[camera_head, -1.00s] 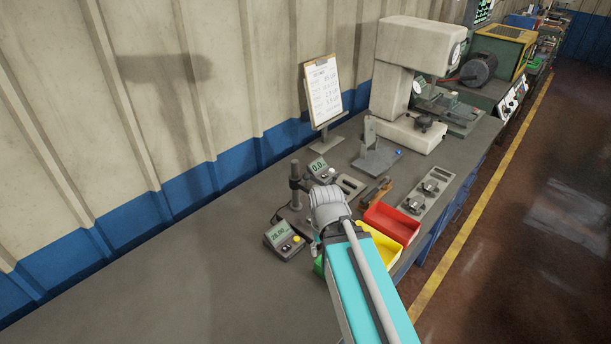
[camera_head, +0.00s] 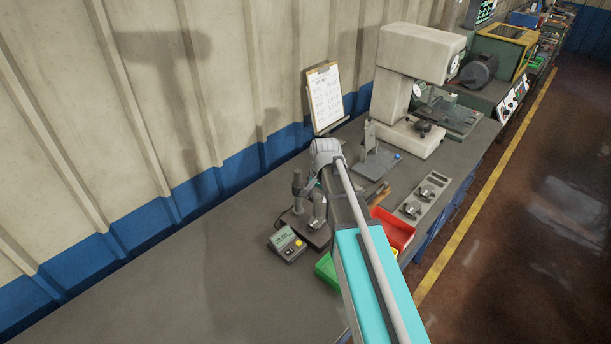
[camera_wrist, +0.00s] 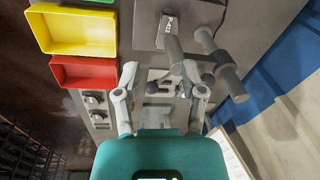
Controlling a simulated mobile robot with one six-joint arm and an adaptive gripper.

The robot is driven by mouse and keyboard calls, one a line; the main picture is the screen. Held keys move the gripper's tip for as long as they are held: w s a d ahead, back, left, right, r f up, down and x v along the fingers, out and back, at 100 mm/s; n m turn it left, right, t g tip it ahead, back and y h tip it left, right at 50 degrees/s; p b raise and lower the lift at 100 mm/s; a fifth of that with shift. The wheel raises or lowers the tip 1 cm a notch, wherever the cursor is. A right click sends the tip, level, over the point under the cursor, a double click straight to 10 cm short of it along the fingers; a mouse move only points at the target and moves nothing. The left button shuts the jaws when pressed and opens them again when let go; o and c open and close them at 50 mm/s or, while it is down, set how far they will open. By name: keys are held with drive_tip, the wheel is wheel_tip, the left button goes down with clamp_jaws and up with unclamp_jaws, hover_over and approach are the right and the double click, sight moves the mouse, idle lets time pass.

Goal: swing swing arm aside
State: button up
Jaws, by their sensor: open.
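My gripper (camera_wrist: 160,78) shows in the wrist view with its two fingers spread and nothing held between them. The right finger's tip overlaps the lower end of a grey cylinder (camera_wrist: 174,48); I cannot tell whether they touch. Beside the cylinder stands a thicker dark post (camera_wrist: 222,68), and a short grey bar (camera_wrist: 194,57) lies between the two. I cannot tell for sure which part is the swing arm. In the head view the post (camera_head: 297,190) and the cylinder (camera_head: 318,210) stand on a dark base plate (camera_head: 307,233). My arm hides the gripper there.
Next to the stand are a readout box (camera_head: 287,244), a green bin (camera_head: 326,268) and a red bin (camera_head: 397,232). A yellow bin (camera_wrist: 80,32) shows in the wrist view. Behind are a clipboard (camera_head: 324,98) and a large machine (camera_head: 413,60). The bench's near left is clear.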

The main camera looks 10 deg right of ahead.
drive_tip(key=w+r+m+p, duration=0.4)
drive_tip(key=w+r+m, duration=0.1)
drive_tip(key=w, duration=0.5)
drive_tip(key=shift+w+d+r+t+p, duration=0.15)
drive_tip(key=shift+d+r+t+p, duration=0.2)
drive_tip(key=shift+r, duration=0.3)
drive_tip(key=shift+f, duration=0.2)
drive_tip(key=f+b, duration=0.4)
drive_tip(key=w+f+b, duration=0.1)
drive_tip(key=f+b, duration=0.3)
drive_tip(key=b, duration=0.1)
drive_tip(key=w+a+f+b, duration=0.1)
drive_tip(key=f+b, duration=0.3)
drive_tip(key=f, duration=0.1)
drive_tip(key=shift+w+a+f+b, duration=0.1)
drive_tip(key=shift+w+b, duration=0.05)
drive_tip(key=shift+b, duration=0.2)
drive_tip(key=shift+c, duration=0.3)
